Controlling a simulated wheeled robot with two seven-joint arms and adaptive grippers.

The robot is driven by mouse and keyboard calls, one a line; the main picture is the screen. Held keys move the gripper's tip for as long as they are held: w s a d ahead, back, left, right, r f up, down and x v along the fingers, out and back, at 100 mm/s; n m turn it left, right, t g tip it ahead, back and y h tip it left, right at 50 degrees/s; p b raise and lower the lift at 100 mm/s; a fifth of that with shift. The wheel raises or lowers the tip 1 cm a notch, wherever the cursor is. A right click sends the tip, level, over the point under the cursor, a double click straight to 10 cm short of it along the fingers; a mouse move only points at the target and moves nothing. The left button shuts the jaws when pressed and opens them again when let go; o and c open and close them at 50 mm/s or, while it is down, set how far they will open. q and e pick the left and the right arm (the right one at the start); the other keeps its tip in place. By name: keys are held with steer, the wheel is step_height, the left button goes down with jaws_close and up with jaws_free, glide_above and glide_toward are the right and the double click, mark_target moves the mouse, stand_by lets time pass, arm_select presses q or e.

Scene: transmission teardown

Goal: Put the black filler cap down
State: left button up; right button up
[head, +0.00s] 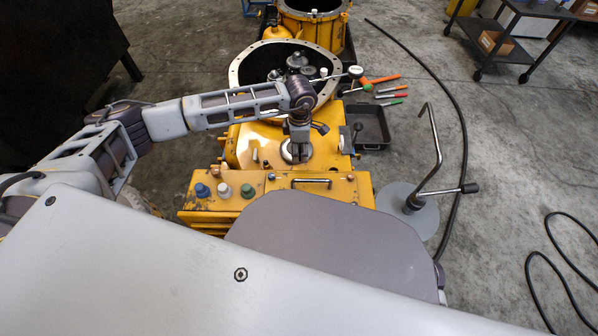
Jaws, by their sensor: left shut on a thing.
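My left arm reaches in from the left. Its gripper (299,148) points down over the top of the yellow housing (252,138), at a round pale metal ring or opening. The gripper is shut on a small dark thing, which I take to be the black filler cap. The fingers hide most of it, and I cannot tell whether it touches the surface below. My right gripper is not in view.
Blue, white and green caps (247,190) line the yellow ledge, beside a metal handle (311,182). Behind stands an open round casing (238,72). A black tray (374,128) and orange- and green-handled tools lie right. A bent crank (436,150) stands on a grey disc (398,197).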

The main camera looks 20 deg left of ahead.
mark_target(300, 158)
arm_select(q)
step_height(300, 158, down, 5)
steer(key=shift+r+b, duration=0.1)
steer(key=shift+b, duration=0.7)
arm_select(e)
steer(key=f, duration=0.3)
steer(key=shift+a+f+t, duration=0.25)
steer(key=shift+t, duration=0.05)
arm_select(q)
steer(key=shift+f+b, duration=1)
steer(key=shift+f, duration=1.55)
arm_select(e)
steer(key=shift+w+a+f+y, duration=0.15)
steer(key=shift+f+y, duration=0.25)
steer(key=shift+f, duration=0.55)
arm_select(q)
steer(key=shift+f, duration=0.15)
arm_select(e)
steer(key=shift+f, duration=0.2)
arm_select(q)
steer(key=o, duration=1.2)
steer(key=shift+o, duration=0.2)
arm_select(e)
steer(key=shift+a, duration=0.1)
arm_select(q)
steer(key=shift+r, duration=0.2)
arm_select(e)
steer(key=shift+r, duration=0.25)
